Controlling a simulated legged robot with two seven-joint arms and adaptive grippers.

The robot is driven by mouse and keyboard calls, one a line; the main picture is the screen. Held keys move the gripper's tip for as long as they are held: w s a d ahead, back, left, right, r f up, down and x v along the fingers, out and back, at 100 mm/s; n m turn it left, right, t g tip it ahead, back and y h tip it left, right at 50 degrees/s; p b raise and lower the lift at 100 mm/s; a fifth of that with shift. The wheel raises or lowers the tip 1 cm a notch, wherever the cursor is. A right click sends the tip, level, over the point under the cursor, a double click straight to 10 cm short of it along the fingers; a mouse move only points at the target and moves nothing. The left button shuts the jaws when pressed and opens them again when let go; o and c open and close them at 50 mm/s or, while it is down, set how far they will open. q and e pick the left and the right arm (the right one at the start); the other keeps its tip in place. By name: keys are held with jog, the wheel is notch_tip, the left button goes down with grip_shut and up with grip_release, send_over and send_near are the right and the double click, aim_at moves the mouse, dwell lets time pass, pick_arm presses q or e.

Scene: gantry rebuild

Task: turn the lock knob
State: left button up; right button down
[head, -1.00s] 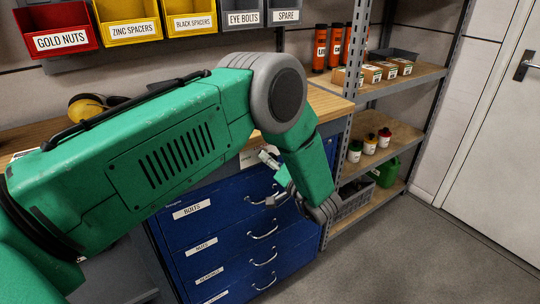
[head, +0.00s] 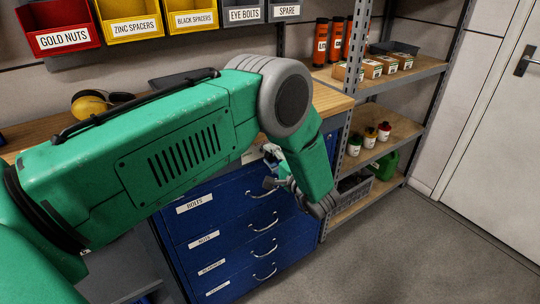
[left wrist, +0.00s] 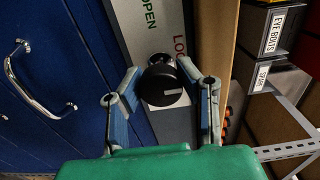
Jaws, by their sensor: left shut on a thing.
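The lock knob (left wrist: 157,86) is round and black with a short white mark, in the left wrist view. It sits on a grey plate (left wrist: 130,30) with green "OPEN" and red lettering that starts "LOC", partly hidden. The white mark lies toward the right of the knob face. My left gripper (left wrist: 160,74) has one finger on each side of the knob and is shut on it. In the head view my left gripper (head: 272,168) is at the upper right of the blue drawer cabinet (head: 225,225); the knob cannot be made out there. My right gripper is not in view.
Drawer handles (head: 262,222) stick out below my gripper. A wooden worktop (head: 330,102) lies above the cabinet. A metal shelf rack (head: 415,75) with bottles and boxes stands close on the right. Labelled bins (head: 130,25) hang above. The floor at right is clear.

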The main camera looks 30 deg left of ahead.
pick_arm(q)
jog(key=shift+w+d+f, duration=0.1)
jog(key=shift+d+f, duration=0.05)
jog(key=shift+d, duration=0.05)
dwell(0.3)
jog(key=o, duration=1.2)
jog(key=shift+w+f, duration=0.1)
jog(key=shift+w, duration=0.1)
jog(key=shift+s, duration=0.1)
jog(key=shift+s+d+r, duration=0.1)
jog(key=shift+d+r, duration=0.05)
jog(key=shift+r, duration=0.05)
jog(key=v, duration=1.2)
jog(key=shift+f, duration=0.2)
jog(key=shift+f+t, duration=0.1)
jog(key=shift+t, duration=0.2)
